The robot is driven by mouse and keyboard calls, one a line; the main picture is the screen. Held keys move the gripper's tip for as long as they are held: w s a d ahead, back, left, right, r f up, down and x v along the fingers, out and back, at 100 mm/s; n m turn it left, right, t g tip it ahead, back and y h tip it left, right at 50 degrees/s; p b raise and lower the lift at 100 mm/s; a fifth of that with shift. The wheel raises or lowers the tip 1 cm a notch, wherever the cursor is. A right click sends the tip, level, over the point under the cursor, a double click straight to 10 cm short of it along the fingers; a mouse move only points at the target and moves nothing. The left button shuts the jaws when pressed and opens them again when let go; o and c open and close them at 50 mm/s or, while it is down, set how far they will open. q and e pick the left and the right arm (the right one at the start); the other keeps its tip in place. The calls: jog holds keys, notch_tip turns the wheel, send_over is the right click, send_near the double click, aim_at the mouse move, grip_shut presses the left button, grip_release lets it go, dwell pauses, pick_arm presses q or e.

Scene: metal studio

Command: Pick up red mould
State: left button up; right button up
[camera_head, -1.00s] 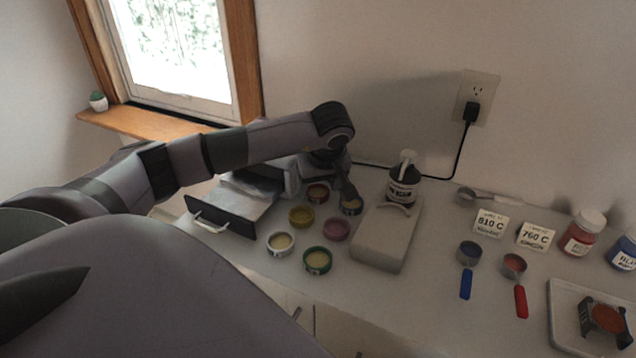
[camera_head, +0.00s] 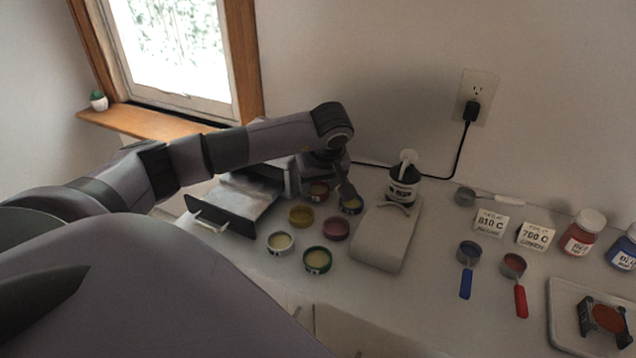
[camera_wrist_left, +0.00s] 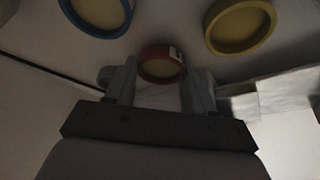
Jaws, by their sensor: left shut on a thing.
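The red mould (camera_wrist_left: 160,64) is a small round cup with a red rim, a pale label and a dull tan filling. In the left wrist view it sits between the two fingers of my left gripper (camera_wrist_left: 160,85), which is shut on it. In the head view the mould (camera_head: 318,190) shows beside my left gripper (camera_head: 332,190), partly behind the others at the back of the group. Whether it is clear of the table I cannot tell. My right gripper is not in view.
A blue mould (camera_head: 351,206) and a yellow mould (camera_head: 301,216) stand close by, with a pink mould (camera_head: 336,230), white mould (camera_head: 280,243) and green mould (camera_head: 317,260) nearer.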

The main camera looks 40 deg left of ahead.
aim_at(318, 193)
pick_arm(q)
notch_tip(318, 193, up, 20)
jog(key=p, duration=0.1)
jog(key=shift+f, duration=0.25)
